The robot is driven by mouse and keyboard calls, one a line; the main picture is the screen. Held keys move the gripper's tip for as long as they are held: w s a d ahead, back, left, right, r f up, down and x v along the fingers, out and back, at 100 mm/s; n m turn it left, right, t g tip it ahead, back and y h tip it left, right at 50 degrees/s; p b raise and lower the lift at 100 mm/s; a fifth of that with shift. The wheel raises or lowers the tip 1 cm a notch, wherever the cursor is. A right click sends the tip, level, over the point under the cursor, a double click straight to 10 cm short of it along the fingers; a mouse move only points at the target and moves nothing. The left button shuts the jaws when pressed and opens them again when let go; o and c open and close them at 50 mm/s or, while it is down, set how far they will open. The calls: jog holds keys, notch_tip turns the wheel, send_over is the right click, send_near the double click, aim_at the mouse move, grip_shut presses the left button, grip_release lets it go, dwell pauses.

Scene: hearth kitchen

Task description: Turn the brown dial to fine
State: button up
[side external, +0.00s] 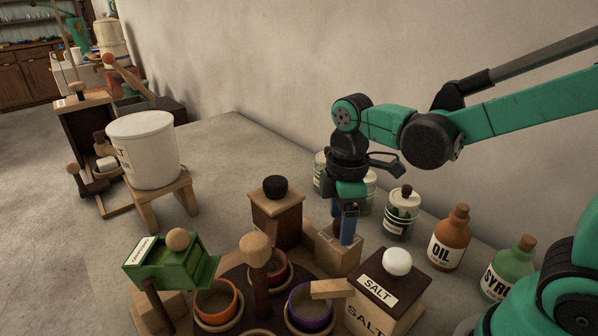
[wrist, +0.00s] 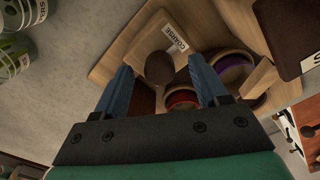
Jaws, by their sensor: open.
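The brown dial (wrist: 160,68) is a dark round knob on a light wooden box (wrist: 138,42). A white label reading COARSE (wrist: 175,38) lies beside it on the box. No fine label is readable. My gripper (wrist: 160,76) is open, its blue fingers to the left and right of the dial in the wrist view. A gap shows between the dial and each finger.
A black-knobbed wooden box (side external: 276,218) stands just left of my gripper. A salt box (side external: 385,290) is close in front. Orange (side external: 217,300) and purple (side external: 309,305) bowls crowd the front. Jars and an oil bottle (side external: 449,238) stand behind and right.

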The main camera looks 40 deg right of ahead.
grip_shut()
jog(key=m, duration=0.8)
jog(key=shift+m, duration=0.3)
jog(key=m, duration=0.4)
jog(key=shift+m, duration=0.3)
jog(key=m, duration=0.4)
jog(key=shift+m, duration=0.3)
